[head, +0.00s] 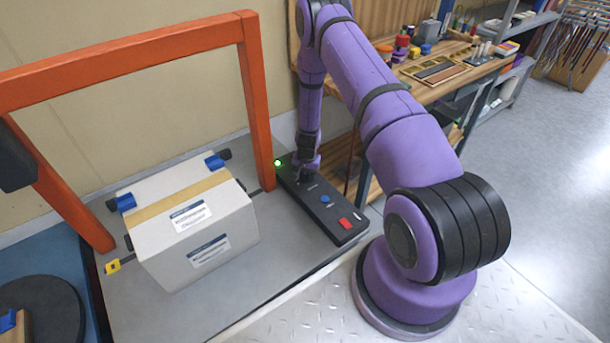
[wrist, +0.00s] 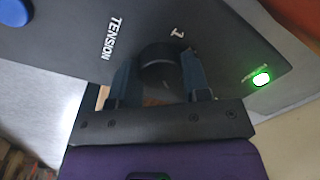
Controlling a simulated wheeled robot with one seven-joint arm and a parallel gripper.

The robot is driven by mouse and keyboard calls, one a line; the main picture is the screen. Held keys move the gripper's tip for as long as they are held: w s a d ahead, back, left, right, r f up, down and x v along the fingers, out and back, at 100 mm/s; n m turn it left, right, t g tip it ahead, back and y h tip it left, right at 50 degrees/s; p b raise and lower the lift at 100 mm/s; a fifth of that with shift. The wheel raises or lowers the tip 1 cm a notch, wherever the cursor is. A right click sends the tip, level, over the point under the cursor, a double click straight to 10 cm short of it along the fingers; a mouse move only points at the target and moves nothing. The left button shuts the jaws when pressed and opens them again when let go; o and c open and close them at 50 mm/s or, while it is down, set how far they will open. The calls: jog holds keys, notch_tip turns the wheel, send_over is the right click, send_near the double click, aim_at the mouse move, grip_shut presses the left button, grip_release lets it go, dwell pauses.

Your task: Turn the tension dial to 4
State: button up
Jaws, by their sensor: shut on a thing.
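The black tension dial (wrist: 160,60) sits on the dark control panel (head: 318,214), beside the white word TENSION. A single white numeral that looks like 1 shows just past the dial in the wrist view; other marks are hidden or not visible. My gripper (wrist: 155,76) is shut on the dial, with one blue-grey finger on each side of it. In the head view my gripper (head: 304,172) points down at the far end of the panel and hides the dial. I cannot tell the dial's setting.
The panel also has a lit green light (head: 278,162), a blue button (head: 325,199) and a red switch (head: 346,223). An orange frame (head: 258,110) rises close to the left of my gripper. A taped white box (head: 190,225) stands under it. A wooden workbench (head: 440,65) stands behind right.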

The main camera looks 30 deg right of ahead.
aim_at(306, 176)
jog(key=shift+m, duration=0.6)
jog(key=o, duration=0.9)
jog(key=r, duration=1)
jog(key=shift+s+d+r, duration=0.2)
jog(key=shift+s+r, duration=0.1)
jog(key=shift+r, duration=0.1)
